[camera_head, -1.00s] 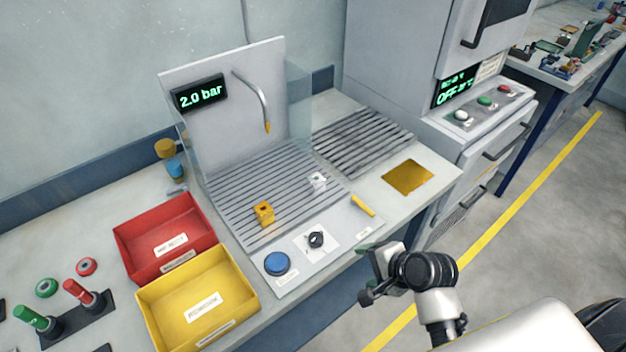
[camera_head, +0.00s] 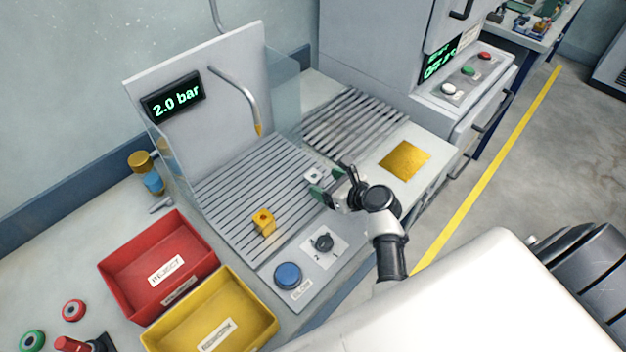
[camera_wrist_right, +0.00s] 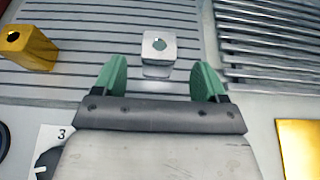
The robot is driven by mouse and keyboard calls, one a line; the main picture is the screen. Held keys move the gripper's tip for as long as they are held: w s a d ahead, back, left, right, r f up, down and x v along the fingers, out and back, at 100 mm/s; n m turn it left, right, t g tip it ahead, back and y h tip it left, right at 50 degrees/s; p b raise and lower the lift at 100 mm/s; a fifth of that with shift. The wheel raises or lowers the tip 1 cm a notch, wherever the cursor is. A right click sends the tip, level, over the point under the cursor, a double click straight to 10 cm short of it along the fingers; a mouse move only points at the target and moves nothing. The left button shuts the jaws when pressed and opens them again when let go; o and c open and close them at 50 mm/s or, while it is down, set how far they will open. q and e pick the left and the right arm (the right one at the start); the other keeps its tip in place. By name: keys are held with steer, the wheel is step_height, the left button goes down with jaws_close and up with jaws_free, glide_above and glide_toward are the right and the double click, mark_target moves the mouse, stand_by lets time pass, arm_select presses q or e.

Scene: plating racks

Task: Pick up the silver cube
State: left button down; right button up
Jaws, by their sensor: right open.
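The silver cube (camera_head: 313,174) stands on the slatted grey plate, near its right side, with a round hole in its top. In the right wrist view the cube (camera_wrist_right: 159,46) is just ahead of the fingertips, roughly midway between them. My right gripper (camera_head: 327,190) is open, with green fingers, and nothing is between them. It also shows in the right wrist view (camera_wrist_right: 160,80). In the head view the gripper is right beside the cube and partly covers it. My left gripper is not in view.
A yellow cube (camera_head: 263,221) stands on the same slatted plate (camera_head: 225,205), left of the silver cube. Red (camera_head: 112,271) and yellow (camera_head: 262,312) bins sit to the left. A knob (camera_head: 322,242) and blue button (camera_head: 287,275) are in front. A curved nozzle (camera_head: 240,88) hangs above the plate.

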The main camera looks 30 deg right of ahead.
mark_target(320, 180)
steer(key=x, duration=0.4)
steer(key=shift+w+a+f+p, duration=0.1)
steer(key=shift+w+a+p, duration=0.1)
steer(key=shift+p, duration=0.2)
steer(key=shift+w+f, duration=0.15)
steer(key=shift+w, duration=0.2)
steer(key=c, duration=1.2)
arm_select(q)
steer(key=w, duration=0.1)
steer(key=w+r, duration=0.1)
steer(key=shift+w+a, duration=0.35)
arm_select(e)
steer(key=shift+c, duration=0.3)
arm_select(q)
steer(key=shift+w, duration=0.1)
